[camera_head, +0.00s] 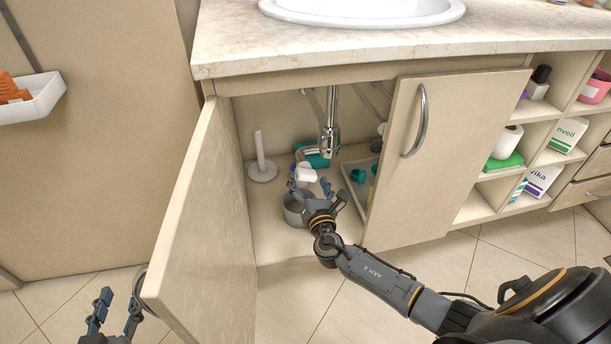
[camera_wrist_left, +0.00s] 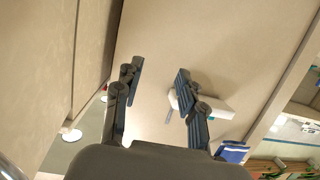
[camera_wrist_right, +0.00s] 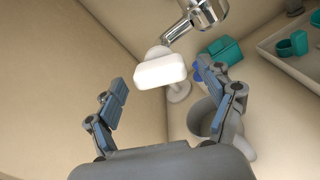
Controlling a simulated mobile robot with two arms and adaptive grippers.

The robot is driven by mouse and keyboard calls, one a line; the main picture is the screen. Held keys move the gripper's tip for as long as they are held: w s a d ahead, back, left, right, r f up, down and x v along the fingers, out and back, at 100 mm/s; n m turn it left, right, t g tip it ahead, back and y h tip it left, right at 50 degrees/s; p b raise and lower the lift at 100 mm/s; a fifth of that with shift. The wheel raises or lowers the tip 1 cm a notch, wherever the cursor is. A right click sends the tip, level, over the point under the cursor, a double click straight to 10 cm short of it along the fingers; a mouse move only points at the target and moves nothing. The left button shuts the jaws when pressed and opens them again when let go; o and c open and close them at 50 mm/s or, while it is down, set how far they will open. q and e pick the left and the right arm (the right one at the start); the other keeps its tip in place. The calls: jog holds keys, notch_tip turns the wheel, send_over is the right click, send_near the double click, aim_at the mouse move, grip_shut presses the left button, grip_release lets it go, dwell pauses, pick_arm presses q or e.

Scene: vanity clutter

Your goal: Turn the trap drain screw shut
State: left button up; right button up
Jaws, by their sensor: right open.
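The chrome trap (camera_head: 329,141) hangs inside the open cabinet; its lower part shows at the top of the right wrist view (camera_wrist_right: 203,10). A white flat-winged knob, which looks like the drain screw (camera_wrist_right: 160,71), sits at the end of a chrome stub there; it also shows in the head view (camera_head: 306,173). My right gripper (camera_head: 318,190) is inside the cabinet, open, its fingers either side of the knob in its wrist view. I cannot see contact. My left gripper (camera_head: 117,312) is open and empty, low outside the cabinet's left door.
A grey bucket (camera_head: 293,212) stands on the cabinet floor beneath my right gripper. A white upright holder (camera_head: 262,168), a teal item (camera_head: 317,160) and a tray (camera_head: 350,178) stand around it. The open left door (camera_head: 205,230) and the closed right door (camera_head: 440,170) flank the opening.

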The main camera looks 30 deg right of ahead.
aim_at(308, 180)
pick_arm(q)
jog(key=shift+w+d+r+t+h, duration=0.15)
jog(key=shift+r+t, duration=0.25)
jog(key=shift+r, duration=0.2)
jog(key=shift+w+d+r+t+h, duration=0.1)
jog(key=shift+w+r+t, duration=0.05)
jog(key=shift+r+t, duration=0.35)
jog(key=shift+w+d+r+t+h, duration=0.15)
jog(key=shift+r+t, duration=0.15)
jog(key=shift+r, duration=0.35)
pick_arm(e)
jog(key=shift+x, duration=1.7)
pick_arm(q)
jog(key=shift+b, duration=0.3)
pick_arm(e)
jog(key=c, duration=1.2)
